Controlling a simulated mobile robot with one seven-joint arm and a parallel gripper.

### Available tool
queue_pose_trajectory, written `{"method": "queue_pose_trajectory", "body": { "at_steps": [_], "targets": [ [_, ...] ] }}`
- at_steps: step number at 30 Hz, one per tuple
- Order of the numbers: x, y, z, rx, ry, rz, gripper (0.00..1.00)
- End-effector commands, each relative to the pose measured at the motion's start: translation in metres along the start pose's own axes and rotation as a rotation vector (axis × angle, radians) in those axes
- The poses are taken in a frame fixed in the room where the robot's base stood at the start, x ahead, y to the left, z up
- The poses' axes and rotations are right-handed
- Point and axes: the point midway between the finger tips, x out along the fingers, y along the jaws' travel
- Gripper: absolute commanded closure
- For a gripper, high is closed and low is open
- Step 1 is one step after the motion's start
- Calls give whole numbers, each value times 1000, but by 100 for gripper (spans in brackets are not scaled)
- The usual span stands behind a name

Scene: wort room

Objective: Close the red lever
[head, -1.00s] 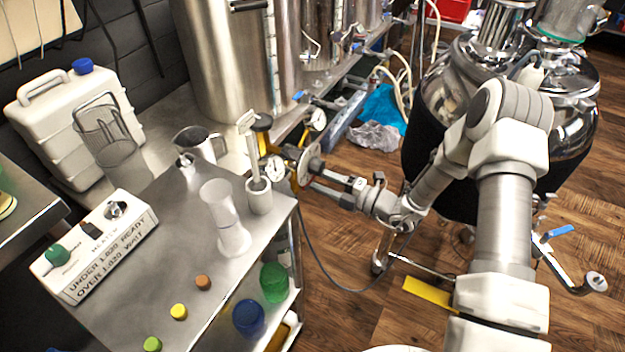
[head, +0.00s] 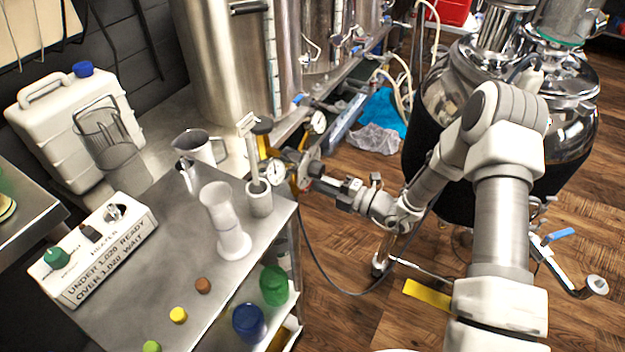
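I cannot make out a red lever in the head view. My gripper (head: 318,172) is at the end of my arm, close to the yellow valve parts (head: 297,167) and the dial gauge (head: 274,171) beside the cart. Its fingers are small and dark here, and I cannot tell their gap or whether they touch the fittings. The fittings behind it are partly hidden. A blue lever (head: 559,235) sits on the valve at the foot of the steel vessel at right.
A dark-jacketed steel vessel (head: 425,150) stands at right. A hose (head: 330,277) hangs beside the cart. Wooden floor lies open between them.

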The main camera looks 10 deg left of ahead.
Motion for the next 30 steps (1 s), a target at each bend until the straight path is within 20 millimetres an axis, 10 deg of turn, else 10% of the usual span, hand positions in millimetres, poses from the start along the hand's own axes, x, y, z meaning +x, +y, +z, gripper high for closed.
{"method": "queue_pose_trajectory", "body": {
  "at_steps": [16,17,21,30],
  "targets": [
    [0,5,0,-117,0,1,100],
    [0,5,0,-117,0,1,78],
    [0,5,0,-116,0,1,52],
    [-1,5,0,-114,0,0,51]
  ]
}}
